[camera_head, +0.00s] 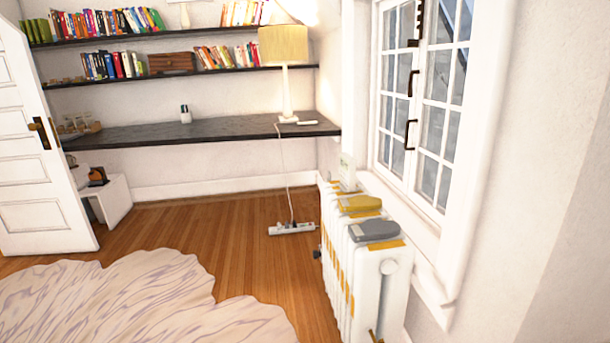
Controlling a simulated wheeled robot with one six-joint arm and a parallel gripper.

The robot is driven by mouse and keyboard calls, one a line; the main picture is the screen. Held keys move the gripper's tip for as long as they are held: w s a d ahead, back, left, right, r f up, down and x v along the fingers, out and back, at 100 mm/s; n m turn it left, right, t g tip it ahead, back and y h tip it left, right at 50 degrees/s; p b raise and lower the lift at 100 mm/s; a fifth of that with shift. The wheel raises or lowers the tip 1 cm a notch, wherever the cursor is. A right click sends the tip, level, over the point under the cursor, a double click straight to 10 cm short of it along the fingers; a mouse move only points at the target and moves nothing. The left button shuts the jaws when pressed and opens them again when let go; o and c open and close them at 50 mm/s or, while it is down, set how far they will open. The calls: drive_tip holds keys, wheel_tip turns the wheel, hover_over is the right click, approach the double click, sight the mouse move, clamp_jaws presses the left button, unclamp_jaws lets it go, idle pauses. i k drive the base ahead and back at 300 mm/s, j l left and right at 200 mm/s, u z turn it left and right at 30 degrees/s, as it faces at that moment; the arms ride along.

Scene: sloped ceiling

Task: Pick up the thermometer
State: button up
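I cannot tell for sure which thing is the thermometer. A small pale upright device (346,172) with a faint greenish mark stands at the far end of the white radiator (366,280), below the window. It may be the thermometer, but it is too small to read. Nearer me on the radiator top lie a yellow item (359,204) and a grey item (374,230), each over an orange-yellow patch. A slim white item (307,123) lies on the dark desk (220,133) by the lamp. My gripper does not show.
A lamp (285,50) stands on the desk; its cord runs to a power strip (292,228) on the floor. A pale wavy rug (130,300) lies front left. A white door (40,150) stands at left. Wood floor is clear between rug and radiator.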

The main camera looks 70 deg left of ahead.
sight(347, 163)
drive_tip(key=u, duration=1.7)
drive_tip(key=i+j, duration=0.25)
drive_tip(key=i, duration=0.2)
drive_tip(key=i+j, duration=0.25)
drive_tip(key=i, duration=0.15)
drive_tip(key=i+j, duration=0.25)
drive_tip(key=i, duration=0.2)
drive_tip(key=i+j+u, duration=0.1)
drive_tip(key=i+j, duration=0.15)
drive_tip(key=i, duration=0.2)
drive_tip(key=i+j, duration=0.25)
drive_tip(key=i, duration=0.2)
drive_tip(key=i+j, duration=0.2)
drive_tip(key=i, duration=0.25)
